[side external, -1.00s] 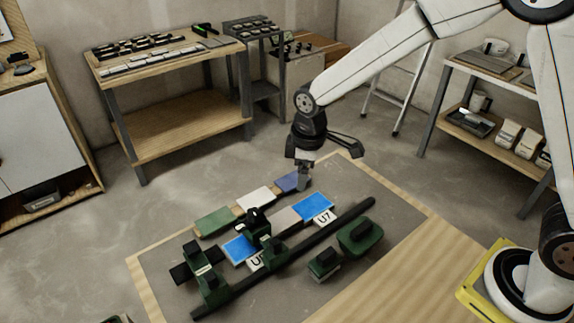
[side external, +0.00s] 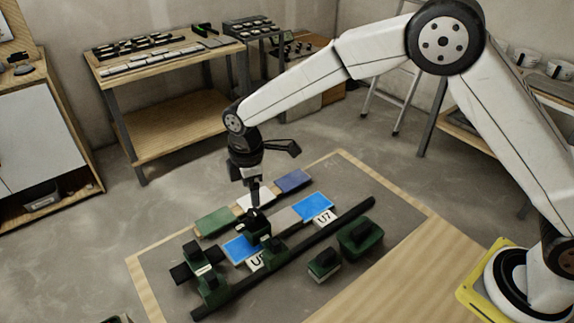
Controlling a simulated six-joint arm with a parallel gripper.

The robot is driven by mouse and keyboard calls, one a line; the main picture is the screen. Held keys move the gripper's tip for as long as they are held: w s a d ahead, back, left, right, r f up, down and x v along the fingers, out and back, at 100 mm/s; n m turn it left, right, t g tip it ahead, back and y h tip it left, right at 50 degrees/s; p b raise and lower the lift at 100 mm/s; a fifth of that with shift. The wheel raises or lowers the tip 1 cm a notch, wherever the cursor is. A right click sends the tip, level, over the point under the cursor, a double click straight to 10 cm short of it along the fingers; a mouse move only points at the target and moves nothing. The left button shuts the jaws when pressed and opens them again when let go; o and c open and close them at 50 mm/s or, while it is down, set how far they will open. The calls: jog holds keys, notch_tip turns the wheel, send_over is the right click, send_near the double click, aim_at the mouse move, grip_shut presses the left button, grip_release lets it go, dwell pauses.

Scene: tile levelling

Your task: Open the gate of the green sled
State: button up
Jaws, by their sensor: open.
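The green sled (side external: 257,236) sits on the dark rail, beside the blue tile (side external: 240,249) near the label whose first letter reads U. It has a dark top piece; whether its gate is open or shut is too small to tell. My gripper (side external: 255,203) points down just above the sled's back end, by the white tile (side external: 256,198). The jaws are open with nothing visible between them. I cannot tell whether the fingertips touch the sled. The gripper partly covers the white tile.
The long dark rail (side external: 330,226) runs diagonally across the grey board (side external: 385,215). Another green fixture (side external: 206,277) stands at the rail's left end. Two green blocks (side external: 360,238) lie to the right of it. Green, blue and grey tiles lie behind the rail. The board's right part is clear.

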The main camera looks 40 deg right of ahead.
aim_at(253, 212)
jog(key=shift+f, duration=3.55)
grip_shut()
